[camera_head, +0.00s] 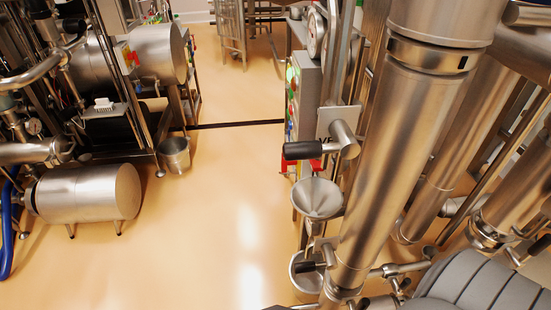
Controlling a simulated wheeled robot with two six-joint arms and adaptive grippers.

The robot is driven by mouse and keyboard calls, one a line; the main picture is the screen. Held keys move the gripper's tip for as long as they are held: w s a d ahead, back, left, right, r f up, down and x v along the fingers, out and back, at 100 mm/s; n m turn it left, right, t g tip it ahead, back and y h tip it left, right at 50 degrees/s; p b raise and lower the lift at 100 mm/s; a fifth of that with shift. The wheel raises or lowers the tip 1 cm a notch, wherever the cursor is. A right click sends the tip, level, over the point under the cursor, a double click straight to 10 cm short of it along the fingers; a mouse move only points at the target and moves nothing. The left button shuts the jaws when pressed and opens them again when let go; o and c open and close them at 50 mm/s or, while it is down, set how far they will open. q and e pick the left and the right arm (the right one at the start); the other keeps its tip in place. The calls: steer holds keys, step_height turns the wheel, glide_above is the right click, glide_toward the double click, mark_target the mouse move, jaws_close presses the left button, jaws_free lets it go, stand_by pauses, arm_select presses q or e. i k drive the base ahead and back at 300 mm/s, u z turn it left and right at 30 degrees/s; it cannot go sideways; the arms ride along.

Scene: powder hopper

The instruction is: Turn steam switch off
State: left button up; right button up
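No switch with a readable steam label shows in the head view. A grey control box (306,85) stands right of centre, with green and red buttons along its left face, seen at a steep angle. The position of any switch on it is too small to tell. A black-handled lever (303,150) sticks out to the left from a steel fitting below the box. A second, smaller black handle (306,266) sits lower, beside the tall steel pipe. Neither of my grippers is in view, so nothing shows in contact with the box or the handles.
A steel funnel (317,197) hangs below the lever. A thick steel pipe (400,140) rises at right among more pipework. Tanks, including a low horizontal one (88,193), and a bucket (174,155) stand at left. The tan floor (225,215) between is clear.

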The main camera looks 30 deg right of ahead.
mark_target(316, 164)
steer(key=i, duration=0.4)
steer(key=z, duration=0.95)
